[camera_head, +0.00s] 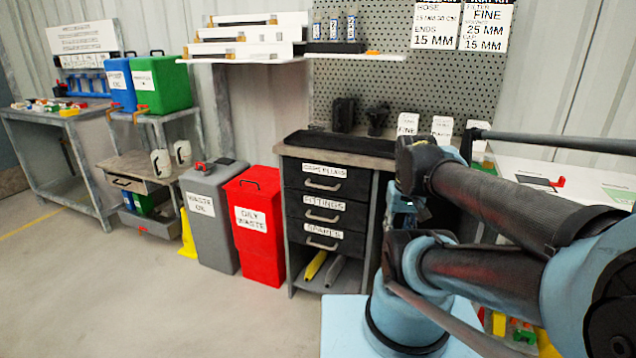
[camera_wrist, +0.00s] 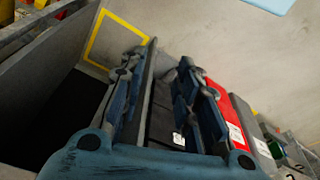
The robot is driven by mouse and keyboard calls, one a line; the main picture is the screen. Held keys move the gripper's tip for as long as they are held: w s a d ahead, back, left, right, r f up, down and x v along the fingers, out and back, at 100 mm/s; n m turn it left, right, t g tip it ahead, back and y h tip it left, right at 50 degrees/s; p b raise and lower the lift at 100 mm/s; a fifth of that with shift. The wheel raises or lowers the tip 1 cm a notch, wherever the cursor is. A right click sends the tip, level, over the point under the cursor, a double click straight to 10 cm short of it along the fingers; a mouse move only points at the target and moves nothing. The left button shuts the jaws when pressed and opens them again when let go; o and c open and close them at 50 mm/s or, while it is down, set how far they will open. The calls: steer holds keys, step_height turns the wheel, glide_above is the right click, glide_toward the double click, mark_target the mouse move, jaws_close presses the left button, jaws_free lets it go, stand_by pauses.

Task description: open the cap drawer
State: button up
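The black drawer cabinet (camera_head: 322,262) stands under the workbench in the head view, with three drawers stacked in it. The top drawer (camera_head: 320,172) carries a white label that seems to read caps/plugs, and a pale bar handle (camera_head: 323,186). All three drawers look shut. My gripper (camera_wrist: 163,62) is open and empty in the wrist view, its two blue-grey fingers apart. A dark surface, probably the cabinet, with a small white label (camera_wrist: 178,138) shows between the fingers. In the head view my arm covers the right of the bench, and the gripper is mostly hidden behind it.
The fittings drawer (camera_head: 321,216) and a lower drawer (camera_head: 321,243) sit below. A red waste bin (camera_head: 258,225) and a grey bin (camera_head: 209,215) stand left of the cabinet. The floor (camera_head: 150,300) in front is clear. A black mat (camera_head: 338,143) lies on the bench top.

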steer(key=w+a+r+n, duration=0.2)
steer(key=w+r+n, duration=0.1)
steer(key=w+r, duration=0.25)
step_height(320, 180, up, 10)
steer(key=n, duration=1.1)
glide_above(319, 186)
steer(key=s+a, duration=0.2)
steer(key=s, duration=0.1)
steer(key=shift+h, duration=0.4)
steer(key=x, duration=1.7)
steer(key=shift+d, duration=0.25)
steer(key=shift+s+r, duration=0.1)
jaws_close()
steer(key=shift+d, duration=0.1)
